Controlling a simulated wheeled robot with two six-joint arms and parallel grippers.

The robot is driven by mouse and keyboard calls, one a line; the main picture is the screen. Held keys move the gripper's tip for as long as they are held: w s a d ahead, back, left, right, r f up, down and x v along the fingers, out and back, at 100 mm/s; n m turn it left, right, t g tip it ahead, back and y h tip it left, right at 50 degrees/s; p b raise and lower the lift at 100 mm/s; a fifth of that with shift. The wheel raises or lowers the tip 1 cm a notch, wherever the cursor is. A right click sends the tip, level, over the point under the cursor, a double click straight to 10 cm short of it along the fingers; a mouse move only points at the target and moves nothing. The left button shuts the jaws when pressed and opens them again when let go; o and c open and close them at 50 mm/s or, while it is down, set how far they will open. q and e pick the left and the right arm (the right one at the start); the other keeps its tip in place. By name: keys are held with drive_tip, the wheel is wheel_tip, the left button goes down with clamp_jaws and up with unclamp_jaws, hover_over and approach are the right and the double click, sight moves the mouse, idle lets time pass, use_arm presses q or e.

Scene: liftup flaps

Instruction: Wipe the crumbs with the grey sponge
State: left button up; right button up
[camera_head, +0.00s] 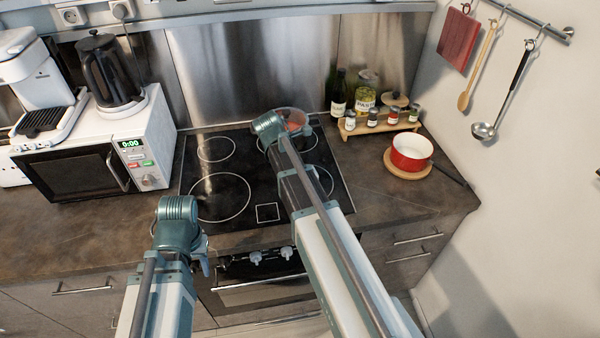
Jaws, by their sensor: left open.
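I cannot make out the grey sponge in this view; it may be hidden by my arms. No crumbs can be told clearly on the black cooktop (228,160) or the brown counter. My left gripper (204,264) is at the lower middle left, in front of the counter's front edge near the oven. It is mostly hidden behind my own wrist, and nothing shows held in it. My right arm reaches over the cooktop, and its gripper is hidden behind the arm.
A microwave (95,158) with a black kettle (106,70) stands left. A pan with a clear lid (294,120) is at the back of the cooktop. A spice rack (382,127) and a red pot (411,152) stand right. The left front counter (70,235) is clear.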

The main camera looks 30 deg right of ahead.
drive_tip(key=shift+r, duration=0.1)
wheel_tip(320, 180, up, 3)
drive_tip(key=p, duration=0.3)
drive_tip(key=shift+r, duration=0.1)
idle(0.4)
